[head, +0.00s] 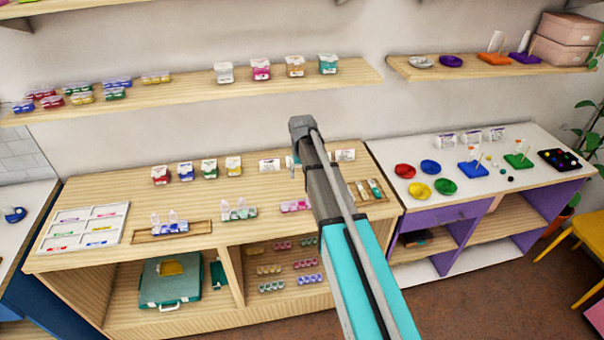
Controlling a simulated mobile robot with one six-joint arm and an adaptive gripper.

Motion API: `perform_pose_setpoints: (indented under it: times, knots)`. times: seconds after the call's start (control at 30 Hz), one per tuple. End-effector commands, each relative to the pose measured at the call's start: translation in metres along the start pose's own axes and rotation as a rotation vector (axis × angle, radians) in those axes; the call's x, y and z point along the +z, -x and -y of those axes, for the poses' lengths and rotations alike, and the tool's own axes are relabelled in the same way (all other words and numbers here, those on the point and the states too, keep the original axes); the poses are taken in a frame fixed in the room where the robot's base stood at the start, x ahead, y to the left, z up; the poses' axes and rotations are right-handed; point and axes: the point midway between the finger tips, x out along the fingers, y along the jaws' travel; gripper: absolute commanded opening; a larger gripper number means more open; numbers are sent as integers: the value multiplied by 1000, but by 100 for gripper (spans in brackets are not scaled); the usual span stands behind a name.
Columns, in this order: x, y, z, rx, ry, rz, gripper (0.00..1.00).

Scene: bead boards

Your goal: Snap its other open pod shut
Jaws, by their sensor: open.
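A blue pod strip (170,228) sits in a shallow wooden tray (142,239) on the left part of the wooden counter. Two pale lids stand up from it, on its left and middle parts. A green pod strip (239,213) to its right also has raised pale lids. A pink pod strip (295,206) lies further right, beside my arm, and looks closed. My arm reaches up through the middle of the picture, right of the strips.
A white sorting tray (83,226) lies at the left end. Small labelled boxes (208,168) line the counter's back. A wooden tray (376,190) with bottles is right of my arm. Coloured bowls (430,167) stand on the white table. Bare counter lies between the strips and boxes.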

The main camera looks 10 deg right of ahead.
Motion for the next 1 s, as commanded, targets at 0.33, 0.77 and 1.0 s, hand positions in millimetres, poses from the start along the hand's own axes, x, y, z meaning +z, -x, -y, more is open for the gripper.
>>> perform_pose_setpoints:
  times: [0.33,0.77,1.0]
  knots:
    - [0,16,0,0,0,0,78]
    - [0,15,0,0,0,0,78]
    - [-3,12,0,0,0,0,78]
